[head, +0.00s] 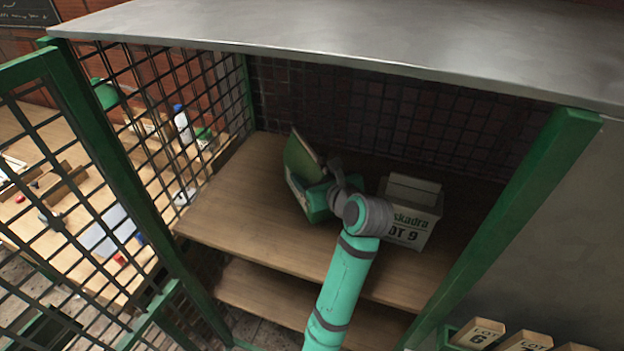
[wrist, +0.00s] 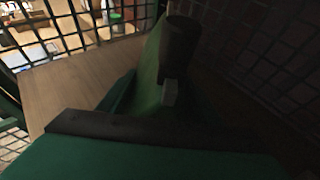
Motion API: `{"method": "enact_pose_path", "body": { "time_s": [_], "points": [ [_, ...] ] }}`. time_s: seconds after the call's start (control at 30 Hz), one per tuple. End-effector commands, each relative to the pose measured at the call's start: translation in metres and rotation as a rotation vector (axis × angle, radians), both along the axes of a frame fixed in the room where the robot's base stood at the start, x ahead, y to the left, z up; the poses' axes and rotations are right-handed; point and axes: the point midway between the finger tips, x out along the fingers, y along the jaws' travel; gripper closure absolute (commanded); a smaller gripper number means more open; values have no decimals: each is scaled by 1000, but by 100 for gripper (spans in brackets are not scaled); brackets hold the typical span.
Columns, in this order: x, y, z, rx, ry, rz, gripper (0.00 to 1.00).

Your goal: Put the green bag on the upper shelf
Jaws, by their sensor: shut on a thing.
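The green bag (head: 300,158) is inside the mesh cage, over the upper wooden shelf (head: 240,205). It leans, and its tan edge shows at the upper right. My gripper (head: 314,178) reaches in from the front and is shut on the bag; its fingertips are mostly hidden in the head view. In the wrist view the bag shows as a dim green surface (wrist: 150,60) beside a dark finger of my gripper (wrist: 170,90). I cannot tell whether the bag's underside touches the shelf.
A lower shelf (head: 270,290) lies below. Mesh walls the left and back, and a green post (head: 510,215) bounds the right. The upper shelf's left part is clear.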

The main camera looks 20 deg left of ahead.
Motion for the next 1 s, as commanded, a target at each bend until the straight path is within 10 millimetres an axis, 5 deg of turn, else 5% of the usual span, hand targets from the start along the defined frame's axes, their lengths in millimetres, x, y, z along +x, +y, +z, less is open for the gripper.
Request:
{"method": "enact_pose_path", "body": {
  "time_s": [0.13, 0.5, 0.53, 0.6, 1.0],
  "points": [
    [-1, 0, -15, 1, 0, 1, 81],
    [0, -1, -18, 2, -2, -1, 81],
    [0, -1, -19, 0, 0, -1, 37],
    [0, -1, -19, 0, 0, -1, 23],
    [-2, -3, -15, 1, -1, -2, 23]
  ]
}}
